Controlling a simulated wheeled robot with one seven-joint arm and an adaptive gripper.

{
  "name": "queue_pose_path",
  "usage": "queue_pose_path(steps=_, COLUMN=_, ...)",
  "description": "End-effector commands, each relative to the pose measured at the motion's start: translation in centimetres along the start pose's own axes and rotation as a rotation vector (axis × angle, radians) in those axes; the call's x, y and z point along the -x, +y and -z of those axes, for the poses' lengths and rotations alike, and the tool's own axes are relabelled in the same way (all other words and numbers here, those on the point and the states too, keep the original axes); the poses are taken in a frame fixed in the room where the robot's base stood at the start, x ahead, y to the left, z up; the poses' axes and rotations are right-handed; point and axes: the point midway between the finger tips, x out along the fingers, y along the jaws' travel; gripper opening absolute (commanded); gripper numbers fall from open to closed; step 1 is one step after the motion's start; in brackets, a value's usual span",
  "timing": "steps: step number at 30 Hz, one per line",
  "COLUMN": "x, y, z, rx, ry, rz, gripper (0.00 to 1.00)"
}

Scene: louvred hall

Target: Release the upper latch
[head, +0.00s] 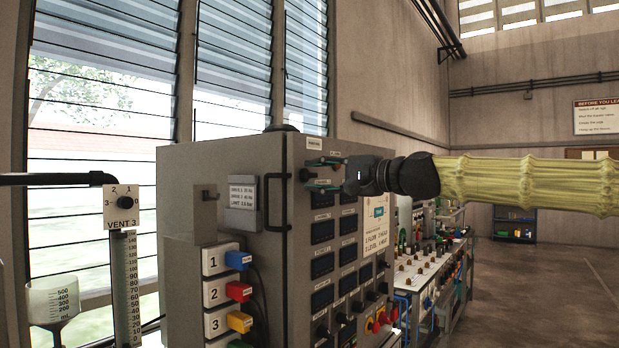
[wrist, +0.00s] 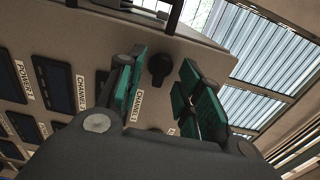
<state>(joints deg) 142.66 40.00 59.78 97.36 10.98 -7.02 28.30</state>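The grey cabinet (head: 265,180) has a front full of dark displays. A small black latch knob (wrist: 158,70) is on its front face near the edge, and I take it to be the upper latch. In the head view the latch (head: 306,175) shows dark at the cabinet's upper front corner. My gripper (head: 323,173) has teal finger pads and reaches in from the right. In the wrist view my gripper (wrist: 164,66) is open, with one finger on each side of the knob and gaps visible. I cannot tell whether a finger touches it. No lower latch is clearly visible.
A black bar handle (head: 276,202) stands out from the cabinet's left side. Numbered blocks with coloured plugs (head: 239,260) sit below it. A vent gauge (head: 124,270) stands at left. A bench with equipment (head: 435,270) is behind at right. The floor (head: 545,290) at right is clear.

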Motion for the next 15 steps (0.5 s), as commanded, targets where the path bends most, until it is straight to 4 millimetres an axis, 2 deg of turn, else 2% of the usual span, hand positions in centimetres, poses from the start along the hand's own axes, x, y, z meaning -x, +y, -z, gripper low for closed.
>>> queue_pose_path(steps=15, x=4.7, y=-0.1, z=-0.1, rx=0.000, ry=0.000, rz=0.001, gripper=0.36)
